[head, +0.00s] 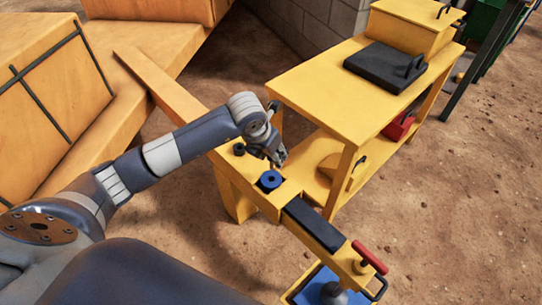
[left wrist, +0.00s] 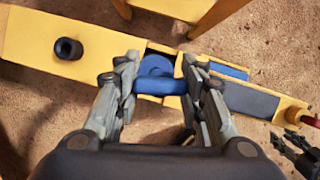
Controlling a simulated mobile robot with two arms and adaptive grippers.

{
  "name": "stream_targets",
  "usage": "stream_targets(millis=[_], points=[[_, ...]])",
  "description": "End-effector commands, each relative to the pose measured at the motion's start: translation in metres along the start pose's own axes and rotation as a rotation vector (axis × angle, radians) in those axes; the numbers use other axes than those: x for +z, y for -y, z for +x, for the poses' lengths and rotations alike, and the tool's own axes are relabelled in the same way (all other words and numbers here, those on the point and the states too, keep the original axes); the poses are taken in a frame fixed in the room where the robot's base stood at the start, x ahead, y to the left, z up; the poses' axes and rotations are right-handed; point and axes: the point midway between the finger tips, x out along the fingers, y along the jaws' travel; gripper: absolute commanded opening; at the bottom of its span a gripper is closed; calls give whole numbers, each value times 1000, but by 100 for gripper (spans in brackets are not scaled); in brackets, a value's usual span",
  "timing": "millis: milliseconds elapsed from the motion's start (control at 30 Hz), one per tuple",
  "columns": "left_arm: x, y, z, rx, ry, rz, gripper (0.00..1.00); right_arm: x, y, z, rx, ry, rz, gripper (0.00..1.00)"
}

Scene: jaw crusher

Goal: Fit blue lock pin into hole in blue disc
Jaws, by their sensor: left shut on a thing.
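My left gripper (head: 277,160) is above the yellow beam, close to the blue disc (head: 269,180). In the left wrist view the left gripper (left wrist: 160,87) is shut on the blue lock pin (left wrist: 160,87), which lies crosswise between its fingertips. The blue disc (left wrist: 156,65) shows just beyond the pin, set in an opening of the beam. The pin partly covers the disc, and I cannot tell whether they touch. The disc's middle looks dark in the head view. My right gripper (left wrist: 294,150) seems to show partly at the right edge of the left wrist view.
The yellow beam (head: 229,162) carries a dark round knob (head: 239,149), a dark block (head: 313,225) and a red handle (head: 370,257). A yellow table (head: 330,80) with a black plate (head: 384,68) stands behind. A blue pad (head: 318,285) is at the front.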

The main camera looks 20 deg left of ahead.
Motion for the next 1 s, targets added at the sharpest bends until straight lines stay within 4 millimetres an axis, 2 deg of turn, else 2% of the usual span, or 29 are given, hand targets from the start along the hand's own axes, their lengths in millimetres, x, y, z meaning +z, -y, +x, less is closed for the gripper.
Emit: stream_targets(millis=[100, 300, 867, 1000], points=[[4, -3, -5, -43, -2, 100, 10, 4, 0, 5, -1, 4, -1, 40], [7, -5, -8, -80, -2, 194, 10, 8, 1, 10, -1, 7, -1, 40], [7, -5, -7, -83, 1, 207, 10, 10, 1, 12, -1, 14, -1, 40], [5, -5, -2, -84, 1, 206, 10, -4, 0, -4, 0, -6, 1, 40]])
